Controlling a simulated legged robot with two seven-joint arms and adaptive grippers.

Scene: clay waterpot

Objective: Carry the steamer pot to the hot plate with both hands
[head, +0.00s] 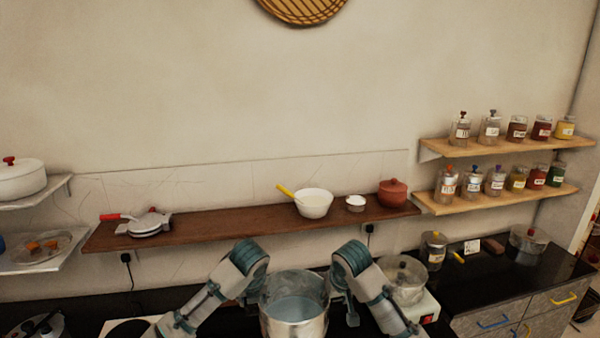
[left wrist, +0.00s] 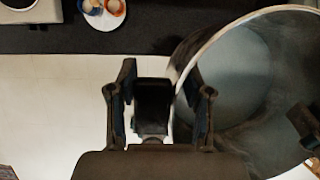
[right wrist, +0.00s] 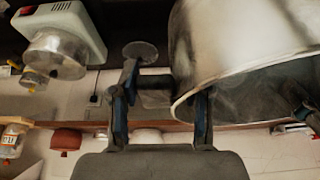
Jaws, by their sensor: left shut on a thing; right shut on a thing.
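The steamer pot (head: 293,312) is a silver, open-topped metal pot at the bottom middle of the head view, between my two arms. Its inside looks bluish grey. It also shows in the left wrist view (left wrist: 240,75) and the right wrist view (right wrist: 230,45). My left gripper (left wrist: 160,100) is shut on its dark side handle (left wrist: 153,105). My right gripper (right wrist: 160,98) is shut on the opposite side of the pot, close to the rim. A white unit with a black round plate (head: 130,329), seemingly the hot plate, is partly cut off left of the pot.
A white appliance with a red switch (head: 427,318) and a glass pot (head: 404,281) stand close right of my right arm. A wooden shelf (head: 240,221) with a white bowl (head: 314,204) runs behind. Black counter (head: 480,275) extends right, with a jar (head: 434,250).

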